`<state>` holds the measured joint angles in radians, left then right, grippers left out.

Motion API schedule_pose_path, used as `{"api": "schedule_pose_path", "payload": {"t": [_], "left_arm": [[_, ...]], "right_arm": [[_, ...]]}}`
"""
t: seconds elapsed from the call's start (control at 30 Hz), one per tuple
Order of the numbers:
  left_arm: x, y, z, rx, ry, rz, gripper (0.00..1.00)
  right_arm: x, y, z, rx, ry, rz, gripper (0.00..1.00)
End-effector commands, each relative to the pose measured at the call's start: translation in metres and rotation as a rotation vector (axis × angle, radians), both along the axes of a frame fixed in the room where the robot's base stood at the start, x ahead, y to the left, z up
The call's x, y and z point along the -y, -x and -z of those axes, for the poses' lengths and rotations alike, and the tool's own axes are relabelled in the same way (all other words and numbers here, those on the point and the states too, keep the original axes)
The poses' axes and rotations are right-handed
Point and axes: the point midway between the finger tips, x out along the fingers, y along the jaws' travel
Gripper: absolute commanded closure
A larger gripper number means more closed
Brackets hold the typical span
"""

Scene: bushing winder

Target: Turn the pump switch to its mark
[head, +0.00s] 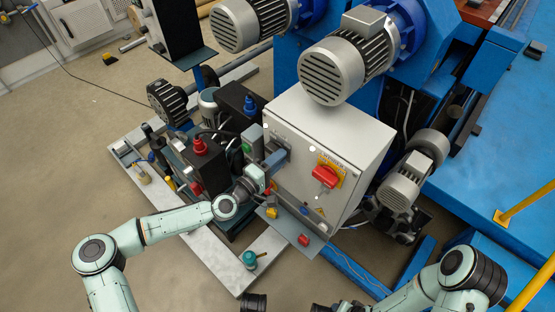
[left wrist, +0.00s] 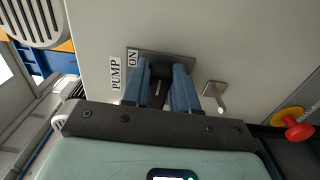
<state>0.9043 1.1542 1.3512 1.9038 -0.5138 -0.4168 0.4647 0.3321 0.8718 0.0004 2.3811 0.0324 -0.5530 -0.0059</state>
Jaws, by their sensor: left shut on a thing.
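The pump switch (left wrist: 161,68) is a black knob on a grey plate (left wrist: 185,57) on the side of a pale grey cabinet (head: 325,135). The plate has an ON mark (left wrist: 133,57), and a PUMP label (left wrist: 115,74) is beside it.
A red rotary switch on a yellow plate (head: 325,175) is on the cabinet's front. In the left wrist view, a metal bracket (left wrist: 214,94) and a red button (left wrist: 297,129) are right of the knob. Pump parts with red (head: 200,147) and blue caps crowd the cabinet's left.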

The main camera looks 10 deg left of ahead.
Motion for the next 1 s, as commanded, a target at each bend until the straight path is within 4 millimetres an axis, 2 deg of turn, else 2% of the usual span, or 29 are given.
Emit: {"api": "schedule_pose_path", "payload": {"t": [0.13,0.17,0.23,0.53,0.67,1.0], "left_arm": [[0.0,0.0,-0.001,0.005,-0.004,0.0,1.0],[0.0,0.0,-0.001,0.005,-0.004,0.0,0.69],[0.0,0.0,-0.001,0.004,-0.003,0.0,0.47],[-0.001,0.0,0.0,0.001,-0.002,0.0,0.47],[-0.007,0.008,0.0,0.0,-0.001,-0.002,0.47],[-0.047,0.068,-0.002,0.0,0.0,-0.005,0.47]], "right_arm": [[0.0,0.0,0.0,0.0,0.0,0.0,0.48],[0.0,0.0,0.0,0.0,0.0,0.0,0.48],[0.0,0.0,0.0,0.0,0.0,0.0,0.48],[0.0,0.0,0.0,0.001,0.0,-0.001,0.48],[0.0,-0.004,-0.004,0.013,0.001,-0.001,0.48],[-0.005,-0.031,-0.032,0.108,0.006,-0.006,0.48]]}}
